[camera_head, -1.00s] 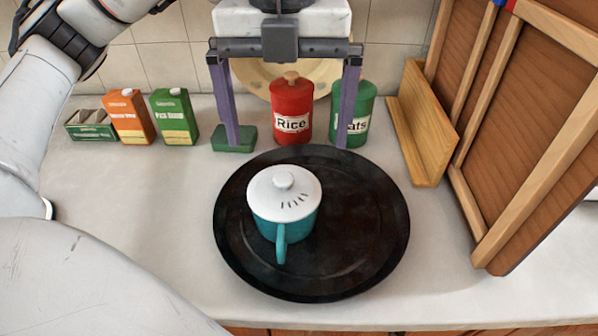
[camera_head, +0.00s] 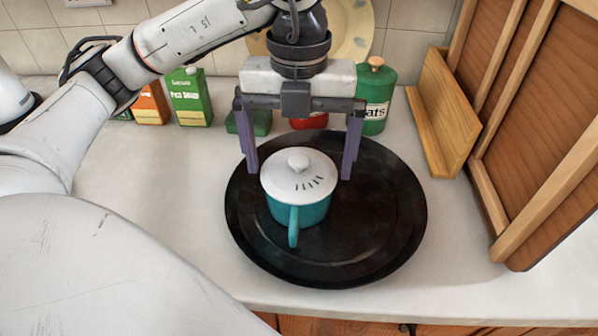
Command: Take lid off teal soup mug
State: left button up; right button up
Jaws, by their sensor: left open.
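The teal soup mug (camera_head: 312,214) stands upright on a round black tray (camera_head: 375,240), left of the tray's middle, with its handle toward me. Its white lid (camera_head: 287,185), with a round knob on top and several dark slots, sits on the mug. My left gripper (camera_head: 299,176) is open and empty. Its two purple fingers point down, one at the upper left of the lid and one at its upper right, with the lid's far part between them in the picture. I cannot tell whether a finger touches the lid. My right gripper is not in view.
Behind are a green canister (camera_head: 376,92), a mostly hidden red canister (camera_head: 309,121), a green carton (camera_head: 189,97), an orange carton (camera_head: 150,105) and a plate (camera_head: 350,35). A wooden rack (camera_head: 440,110) and panels stand right. The counter left of the tray is clear.

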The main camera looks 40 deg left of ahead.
pick_arm(q)
jog(key=c, duration=1)
jog(key=shift+c, duration=0.2)
